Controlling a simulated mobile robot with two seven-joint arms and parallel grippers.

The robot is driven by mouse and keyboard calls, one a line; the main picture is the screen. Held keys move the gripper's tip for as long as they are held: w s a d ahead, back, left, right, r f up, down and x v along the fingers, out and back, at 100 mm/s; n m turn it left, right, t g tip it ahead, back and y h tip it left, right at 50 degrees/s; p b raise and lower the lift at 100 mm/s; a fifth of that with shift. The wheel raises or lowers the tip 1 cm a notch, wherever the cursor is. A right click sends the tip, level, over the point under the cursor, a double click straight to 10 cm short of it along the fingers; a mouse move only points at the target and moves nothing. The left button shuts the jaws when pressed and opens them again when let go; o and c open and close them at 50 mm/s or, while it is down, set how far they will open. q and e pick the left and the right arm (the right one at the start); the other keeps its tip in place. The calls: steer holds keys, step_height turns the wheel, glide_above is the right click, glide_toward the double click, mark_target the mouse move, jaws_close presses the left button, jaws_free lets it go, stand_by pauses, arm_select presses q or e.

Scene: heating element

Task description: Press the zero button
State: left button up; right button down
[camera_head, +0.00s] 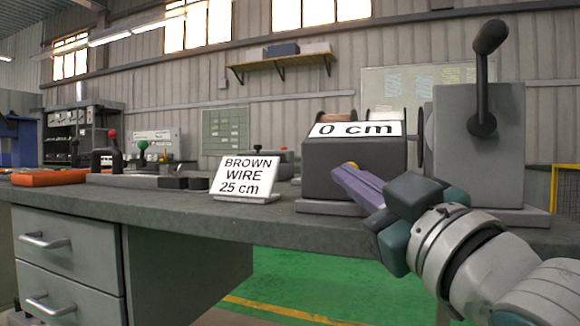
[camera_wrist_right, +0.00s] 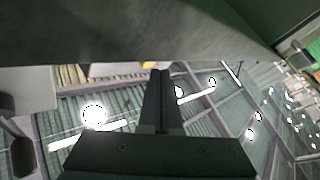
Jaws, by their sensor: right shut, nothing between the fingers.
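The dark grey wire-measuring box (camera_head: 330,158) stands on the workbench, with a white "0 cm" label (camera_head: 355,129) on its sloped top. My right gripper (camera_head: 342,172) is in front of the box's front face, its purple fingers shut and empty. A small yellow spot (camera_head: 351,164) shows at the fingertips; it may be the button, but it is mostly hidden. I cannot tell whether the fingertips touch it. The shut fingers also show in the right wrist view (camera_wrist_right: 160,75), below a dark grey surface. My left gripper is not in view.
A "BROWN WIRE 25 cm" sign (camera_head: 244,177) stands left of the box on the workbench (camera_head: 150,206). A grey housing with a black crank lever (camera_head: 485,75) stands to the right. Tools with red and green knobs (camera_head: 142,145) lie farther left.

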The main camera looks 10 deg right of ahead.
steer(key=shift+s+a, duration=0.15)
steer(key=shift+s, duration=0.1)
steer(key=s+a, duration=0.1)
steer(key=s+a+p, duration=0.1)
steer(key=s, duration=0.2)
steer(key=shift+s+a, duration=0.1)
steer(key=shift+a, duration=0.3)
stand_by(0.5)
